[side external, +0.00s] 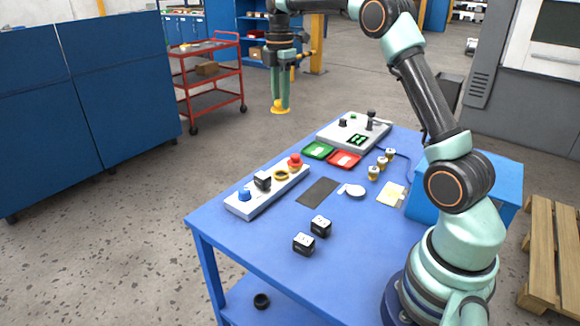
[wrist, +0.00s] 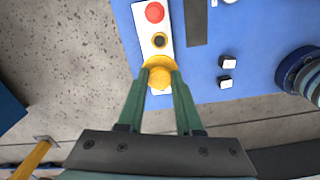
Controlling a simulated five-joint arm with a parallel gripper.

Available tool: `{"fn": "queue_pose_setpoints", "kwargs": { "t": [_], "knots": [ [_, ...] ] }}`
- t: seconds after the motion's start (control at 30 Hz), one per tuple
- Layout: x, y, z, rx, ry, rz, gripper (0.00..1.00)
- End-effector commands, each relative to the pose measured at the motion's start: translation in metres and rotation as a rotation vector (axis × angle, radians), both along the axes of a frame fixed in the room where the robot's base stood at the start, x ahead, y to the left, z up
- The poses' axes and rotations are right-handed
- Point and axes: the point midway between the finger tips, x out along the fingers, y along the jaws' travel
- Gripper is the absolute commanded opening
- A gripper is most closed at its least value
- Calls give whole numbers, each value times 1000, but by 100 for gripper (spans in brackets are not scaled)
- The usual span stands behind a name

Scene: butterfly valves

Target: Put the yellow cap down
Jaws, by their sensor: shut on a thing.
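My gripper (side external: 280,102) is shut on the yellow cap (side external: 280,108) and holds it in the air, well above table height, with the fingers pointing down. In the wrist view the cap (wrist: 160,77) sits between the two green fingertips (wrist: 160,68). There it covers the near part of the white control box (wrist: 166,23). That box (side external: 235,208) lies along the blue table's left edge. It carries a blue button (side external: 245,195), a black switch (side external: 263,181), a yellow ring with a dark centre (side external: 281,174) and a red mushroom button (side external: 295,161).
On the blue table (side external: 345,235) are a grey mat (side external: 318,191), a green tray (side external: 317,150), a red tray (side external: 344,159), a white disc (side external: 356,191), two black blocks (side external: 304,243), several brass pieces (side external: 374,173) and a second control box (side external: 335,135). Bare tabletop lies around the blocks.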

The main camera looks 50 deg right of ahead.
Motion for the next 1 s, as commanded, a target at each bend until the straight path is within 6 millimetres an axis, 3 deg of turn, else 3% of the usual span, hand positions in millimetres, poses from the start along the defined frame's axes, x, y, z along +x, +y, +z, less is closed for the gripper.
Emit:
{"fn": "queue_pose_setpoints", "kwargs": {
  "t": [0.17, 0.6, 0.87, 1.0],
  "knots": [
    [-15, -2, 2, 0, 0, -1, 0],
    [-90, -2, -23, 0, 1, -1, 0],
    [-109, 0, -35, 0, 1, -1, 0],
    [-110, 1, -59, 3, 6, 0, 0]
  ]
}}
